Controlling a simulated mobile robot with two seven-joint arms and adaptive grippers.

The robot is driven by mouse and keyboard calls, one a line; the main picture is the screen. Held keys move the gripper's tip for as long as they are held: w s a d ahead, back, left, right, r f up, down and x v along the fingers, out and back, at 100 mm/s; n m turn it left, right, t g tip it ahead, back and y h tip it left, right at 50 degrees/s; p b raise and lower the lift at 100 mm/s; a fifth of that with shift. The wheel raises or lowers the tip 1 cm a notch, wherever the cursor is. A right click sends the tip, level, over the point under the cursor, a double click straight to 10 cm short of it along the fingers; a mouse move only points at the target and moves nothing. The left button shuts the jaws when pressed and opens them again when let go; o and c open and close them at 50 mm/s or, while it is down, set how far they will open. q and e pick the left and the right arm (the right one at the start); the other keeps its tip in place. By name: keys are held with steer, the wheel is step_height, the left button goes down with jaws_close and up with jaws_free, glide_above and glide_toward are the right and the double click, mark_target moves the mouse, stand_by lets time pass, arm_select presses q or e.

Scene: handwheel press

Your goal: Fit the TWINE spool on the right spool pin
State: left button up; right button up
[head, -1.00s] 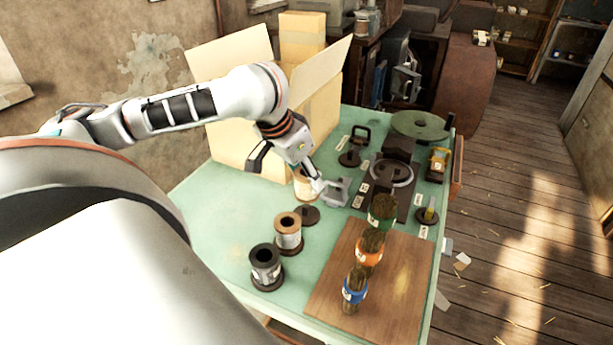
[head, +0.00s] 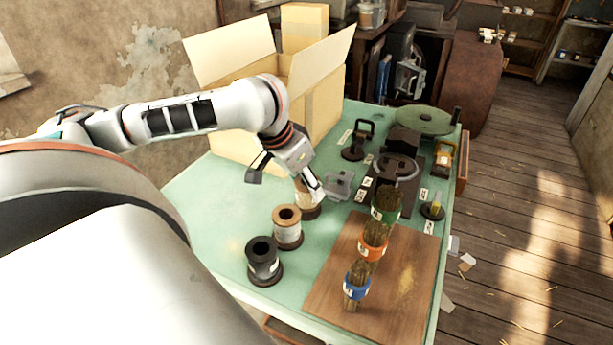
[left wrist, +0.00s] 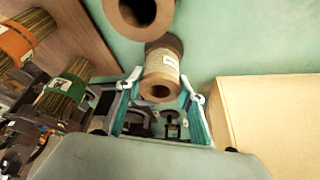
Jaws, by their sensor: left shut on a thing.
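The cream TWINE spool (head: 305,200) is at my left gripper (head: 309,190), at the far end of the row of spools. The pin itself is hidden, and I cannot tell if the spool is fully seated. My right gripper is not in view.
A copper-coloured spool (head: 287,229) and a black spool (head: 264,262) stand nearby on the green table. A wooden board (head: 400,285) with several banded bundles lies to the right. An open cardboard box (head: 235,130) stands behind the arm. The handwheel device (head: 395,167) stands to the right.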

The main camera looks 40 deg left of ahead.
arm_select(q)
steer(key=shift+f, duration=0.4)
steer(key=o, duration=1.2)
steer(key=shift+o, duration=0.2)
steer(key=v, duration=1.2)
